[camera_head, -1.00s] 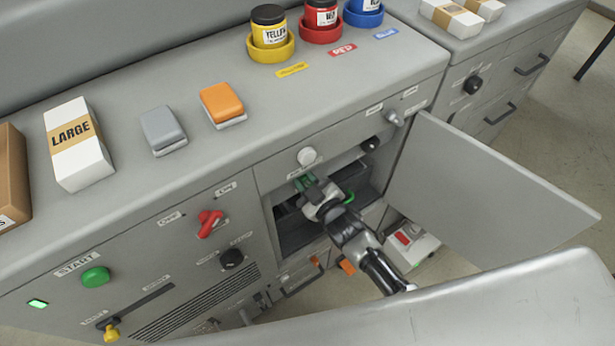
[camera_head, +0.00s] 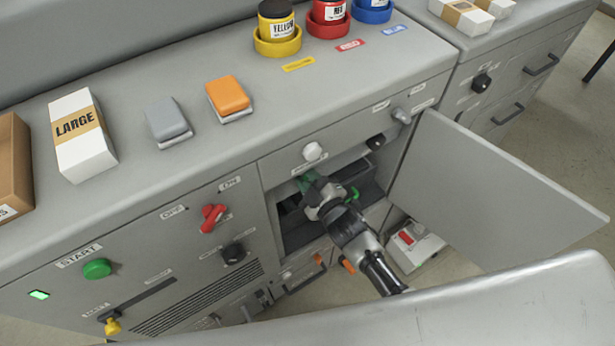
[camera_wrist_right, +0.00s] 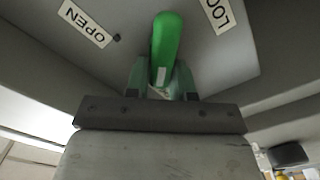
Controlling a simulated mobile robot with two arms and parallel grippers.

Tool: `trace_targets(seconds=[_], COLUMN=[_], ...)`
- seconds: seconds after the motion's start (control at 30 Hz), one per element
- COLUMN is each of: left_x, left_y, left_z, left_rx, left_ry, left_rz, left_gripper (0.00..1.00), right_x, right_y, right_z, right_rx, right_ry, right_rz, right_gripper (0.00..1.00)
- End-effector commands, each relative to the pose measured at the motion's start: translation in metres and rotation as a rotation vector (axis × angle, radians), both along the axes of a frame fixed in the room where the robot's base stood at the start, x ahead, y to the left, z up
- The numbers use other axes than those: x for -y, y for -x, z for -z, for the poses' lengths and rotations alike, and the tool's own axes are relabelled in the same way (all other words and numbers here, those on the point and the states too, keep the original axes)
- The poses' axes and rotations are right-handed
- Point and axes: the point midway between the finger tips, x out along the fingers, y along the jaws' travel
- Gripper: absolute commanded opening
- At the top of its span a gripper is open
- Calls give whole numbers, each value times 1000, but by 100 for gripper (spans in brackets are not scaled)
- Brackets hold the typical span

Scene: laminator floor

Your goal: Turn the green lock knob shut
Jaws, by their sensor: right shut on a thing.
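The green lock knob (camera_wrist_right: 166,45) shows in the right wrist view as a bright green bar. It points mostly up in the picture, between the OPEN label (camera_wrist_right: 84,24) on the left and the LOCK label (camera_wrist_right: 218,14), partly cut off, on the right. My right gripper (camera_wrist_right: 162,78) is shut on the knob, with a greenish finger on each side of it. My left gripper is not in view.
The open grey door (camera_head: 490,185) stands right of my right arm. A white knob (camera_head: 313,151) sits just above the compartment, a black knob (camera_head: 376,142) to its right. A red switch (camera_head: 213,217) is on the panel at left. A small green part (camera_head: 353,194) shows beside my wrist.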

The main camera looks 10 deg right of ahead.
Motion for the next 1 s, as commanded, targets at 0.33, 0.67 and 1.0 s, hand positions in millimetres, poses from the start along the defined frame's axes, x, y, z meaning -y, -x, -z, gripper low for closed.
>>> trace_targets(seconds=[0.33, 0.67, 1.0], left_x=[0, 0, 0], left_y=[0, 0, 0], left_z=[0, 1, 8], left_rx=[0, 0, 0], left_ry=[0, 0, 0], left_rz=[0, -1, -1], left_gripper=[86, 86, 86], right_x=[1, 3, 28], right_y=[1, 7, 67], right_z=[2, 2, 4], right_rx=[-6, -4, -6], right_ry=[1, 1, 1], right_rz=[2, 1, 1], right_gripper=[48, 48, 48])
